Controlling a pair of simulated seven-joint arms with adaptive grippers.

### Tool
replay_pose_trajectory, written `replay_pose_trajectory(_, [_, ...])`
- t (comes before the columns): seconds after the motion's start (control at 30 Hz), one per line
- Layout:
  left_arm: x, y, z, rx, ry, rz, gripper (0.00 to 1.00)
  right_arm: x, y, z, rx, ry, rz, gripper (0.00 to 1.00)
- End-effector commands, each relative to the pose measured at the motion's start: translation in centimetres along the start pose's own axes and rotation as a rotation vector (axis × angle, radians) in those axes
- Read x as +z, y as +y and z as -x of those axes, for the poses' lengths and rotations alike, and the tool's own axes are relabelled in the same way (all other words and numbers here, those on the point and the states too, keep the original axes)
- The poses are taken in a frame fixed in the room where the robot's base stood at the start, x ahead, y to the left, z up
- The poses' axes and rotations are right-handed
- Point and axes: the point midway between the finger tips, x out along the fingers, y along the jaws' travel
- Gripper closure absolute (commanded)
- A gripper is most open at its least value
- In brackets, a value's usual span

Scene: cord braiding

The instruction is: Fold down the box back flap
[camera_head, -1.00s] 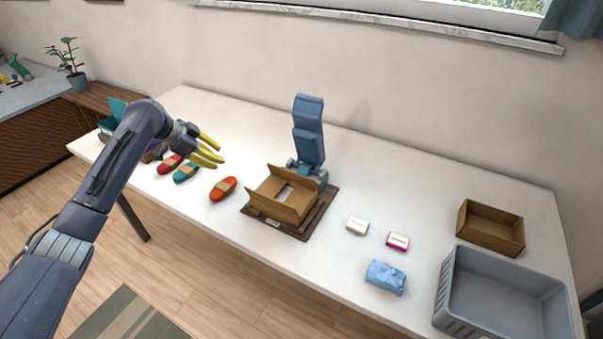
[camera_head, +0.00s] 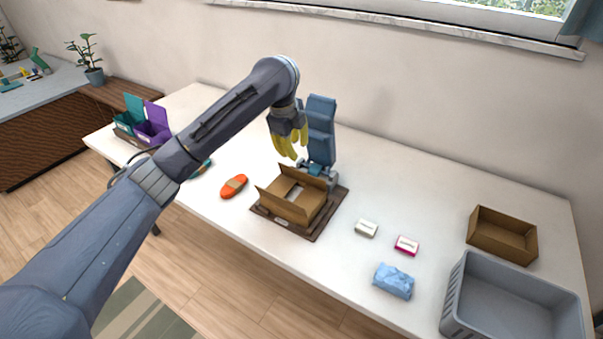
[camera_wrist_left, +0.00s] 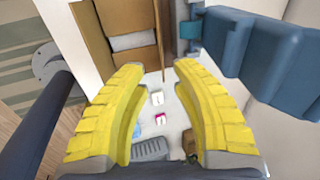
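The cardboard box (camera_head: 290,208) sits on a dark brown board (camera_head: 318,228) in the middle of the table, its top open and flaps standing up or slanting out. In the left wrist view the box (camera_wrist_left: 92,38) is at the upper left, with a brown flap (camera_wrist_left: 146,22) on its right side, nearest the blue-grey stand. My left gripper (camera_head: 290,150) is above and behind the box, pointing down, in front of the stand (camera_head: 320,125). Its yellow fingers (camera_wrist_left: 156,110) are apart and empty. I cannot tell whether they touch anything. My right gripper is not in view.
The tall blue-grey stand rises close behind the box. An orange bundle (camera_head: 234,186) lies left of it. A white packet (camera_head: 366,228), a pink packet (camera_head: 406,245) and a blue crumpled bundle (camera_head: 393,281) lie to the right, before a brown tray (camera_head: 502,237) and a grey bin (camera_head: 467,272).

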Motion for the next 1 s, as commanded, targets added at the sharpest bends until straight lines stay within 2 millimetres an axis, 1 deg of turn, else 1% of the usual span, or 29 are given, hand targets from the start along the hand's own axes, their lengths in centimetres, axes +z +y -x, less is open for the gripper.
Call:
replay_pose_trajectory(0.03, [-0.2,0.1,-1.1,0.004,0.005,0.002,0.74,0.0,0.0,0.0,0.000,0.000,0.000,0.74])
replay_pose_trajectory(0.3, [-0.2,0.1,-6.0,0.003,0.005,0.004,0.74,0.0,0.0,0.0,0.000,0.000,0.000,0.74])
replay_pose_trajectory(0.5, [-0.1,0.1,-9.3,0.003,0.003,0.005,0.74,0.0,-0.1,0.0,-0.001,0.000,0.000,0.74])
replay_pose_trajectory(0.6, [-0.1,0.1,-10.6,0.003,0.003,0.003,0.74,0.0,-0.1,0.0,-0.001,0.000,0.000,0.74])
replay_pose_trajectory(0.8, [0.0,0.0,-12.3,0.001,0.002,0.004,0.74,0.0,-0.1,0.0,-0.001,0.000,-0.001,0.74])
replay_pose_trajectory(1.0, [0.0,0.0,-13.1,0.000,0.002,0.003,0.74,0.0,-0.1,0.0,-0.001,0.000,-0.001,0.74])
